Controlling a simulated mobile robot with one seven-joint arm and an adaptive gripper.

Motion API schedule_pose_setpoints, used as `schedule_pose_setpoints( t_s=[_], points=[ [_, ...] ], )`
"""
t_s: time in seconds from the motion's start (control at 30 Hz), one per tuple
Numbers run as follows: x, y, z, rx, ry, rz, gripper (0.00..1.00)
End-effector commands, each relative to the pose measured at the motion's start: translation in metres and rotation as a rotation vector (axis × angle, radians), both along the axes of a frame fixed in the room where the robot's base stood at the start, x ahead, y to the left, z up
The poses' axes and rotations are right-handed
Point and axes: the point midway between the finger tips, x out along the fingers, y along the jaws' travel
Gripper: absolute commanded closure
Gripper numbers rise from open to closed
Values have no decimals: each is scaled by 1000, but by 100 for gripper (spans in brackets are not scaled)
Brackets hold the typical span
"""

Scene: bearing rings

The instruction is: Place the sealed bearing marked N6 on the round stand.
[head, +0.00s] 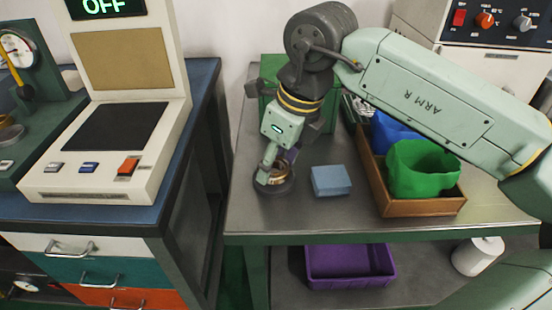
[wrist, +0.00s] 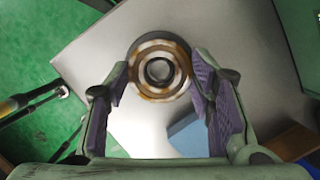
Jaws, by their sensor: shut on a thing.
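A bearing (head: 281,170) with brownish and pale rings is between the fingers of my gripper (head: 275,166). In the wrist view, the pads of my gripper (wrist: 161,72) close on both sides of the bearing (wrist: 160,88), and its face and bore show. No N6 mark is readable. The dark round stand (head: 274,188) is on the metal table near its left front edge. In the wrist view, the rim of the stand (wrist: 148,42) shows around the far side of the bearing. I cannot tell whether the bearing touches the stand.
A blue block (head: 331,181) sits just right of the stand. Further right, a wooden tray (head: 425,207) holds a green bin (head: 422,170) and a blue bin (head: 388,132). A purple bin (head: 350,264) is on the lower shelf. A gap separates this table from the left bench.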

Motion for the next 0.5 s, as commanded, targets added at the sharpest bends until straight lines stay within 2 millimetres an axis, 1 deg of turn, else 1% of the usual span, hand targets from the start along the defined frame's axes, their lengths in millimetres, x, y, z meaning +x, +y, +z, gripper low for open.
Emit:
schedule_pose_setpoints(
  t_s=[0.5],
  points=[
    [0,0,-9,1,-1,0,78]
  ],
)
